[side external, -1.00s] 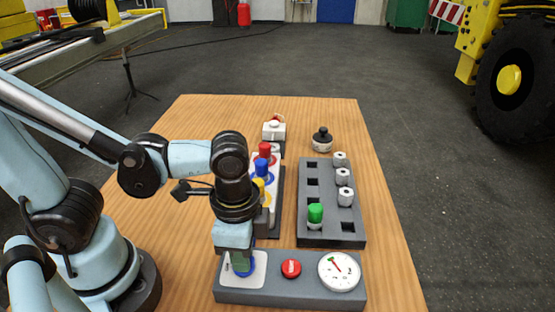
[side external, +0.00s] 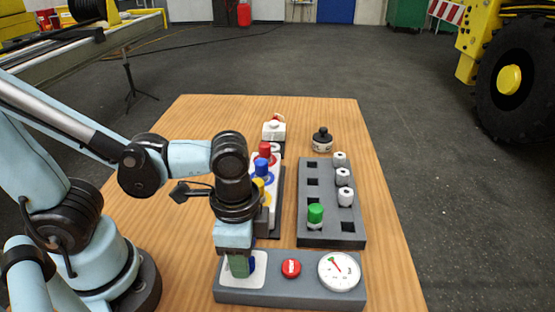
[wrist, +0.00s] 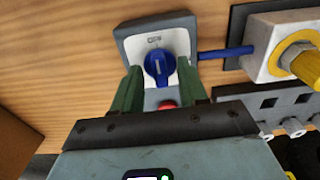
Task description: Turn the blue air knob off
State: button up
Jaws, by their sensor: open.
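The blue air knob (wrist: 160,68) sits on a white plate (wrist: 172,42) at the left end of a grey panel (side external: 300,291). In the wrist view it has a pale pointer mark and lies between the green fingers of my gripper (wrist: 158,74), which are open with a gap on each side. A small label above the knob is too blurred to read surely. In the side view my gripper (side external: 244,268) points down over the plate, and a finger hides most of the knob (side external: 252,264).
The panel also carries a red button (side external: 291,268) and a round gauge (side external: 339,271). Behind it stand a white block with coloured knobs (side external: 272,205) and a dark rack (side external: 331,236) with a green-capped part (side external: 315,213). Bare table lies to the right.

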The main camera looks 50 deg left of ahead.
jog(key=shift+r, duration=0.15)
notch_tip(320, 180, up, 12)
dwell(0.8)
jog(key=w+a+f+n+t, duration=0.4)
jog(key=w+a+n+t, duration=0.3)
jog(key=a, duration=0.5)
jog(key=shift+w+n, duration=0.9)
jog(key=shift+w, duration=0.2)
jog(key=shift+f, duration=0.1)
